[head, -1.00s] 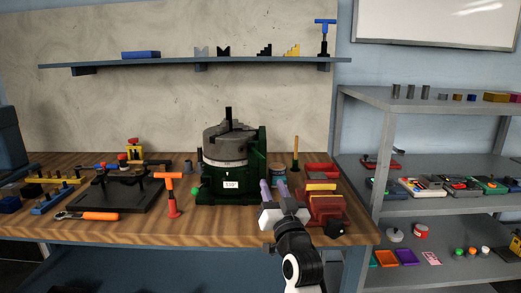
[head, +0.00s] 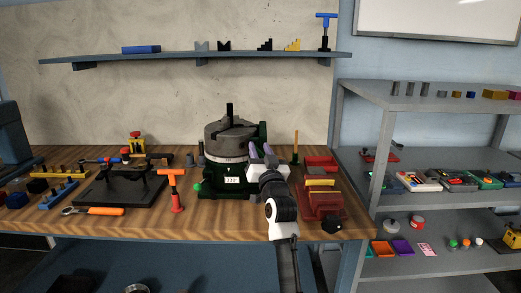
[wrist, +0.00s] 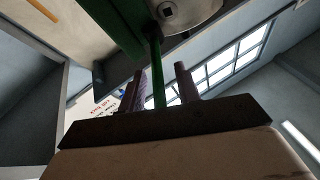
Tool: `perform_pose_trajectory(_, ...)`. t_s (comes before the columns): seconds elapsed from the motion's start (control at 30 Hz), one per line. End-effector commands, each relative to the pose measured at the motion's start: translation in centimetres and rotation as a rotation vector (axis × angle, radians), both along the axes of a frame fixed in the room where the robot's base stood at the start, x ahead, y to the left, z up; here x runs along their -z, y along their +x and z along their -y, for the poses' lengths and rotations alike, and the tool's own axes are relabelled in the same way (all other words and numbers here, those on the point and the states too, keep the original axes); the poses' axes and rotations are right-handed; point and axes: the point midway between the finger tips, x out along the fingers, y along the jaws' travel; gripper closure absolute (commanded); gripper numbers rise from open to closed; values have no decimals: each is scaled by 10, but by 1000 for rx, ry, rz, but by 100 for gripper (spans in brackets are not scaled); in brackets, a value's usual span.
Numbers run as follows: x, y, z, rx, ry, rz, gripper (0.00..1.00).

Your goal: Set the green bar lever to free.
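The rotary table (head: 228,158) stands on the bench, with a dark green body, a grey round top and a white label. In the wrist view, a thin green bar (wrist: 156,70), seemingly the bar lever, runs down from beside a grey round part. My gripper (wrist: 162,85) is open, with one finger on each side of this bar and a visible gap at the right finger. In the head view, my gripper (head: 262,150) is at the right side of the rotary table and hides part of it. The lever's setting cannot be read.
A red vise (head: 322,200) is close on the right of my arm. An orange T-handle tool (head: 173,188) and a black fixture plate (head: 118,187) are on the left. A wooden-handled tool (head: 296,146) stands behind. A white sign with red text (wrist: 103,105) is partly visible.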

Motion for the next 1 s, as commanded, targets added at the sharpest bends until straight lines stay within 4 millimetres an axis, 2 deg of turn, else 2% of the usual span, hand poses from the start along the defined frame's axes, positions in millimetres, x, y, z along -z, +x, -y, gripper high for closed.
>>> perform_pose_trajectory(0.17,0,0,0,0,0,0,67)
perform_pose_trajectory(0.4,0,0,0,0,0,0,99)
perform_pose_trajectory(0.43,0,0,0,0,0,0,100)
perform_pose_trajectory(1.0,-1,-1,-1,9,2,0,100)
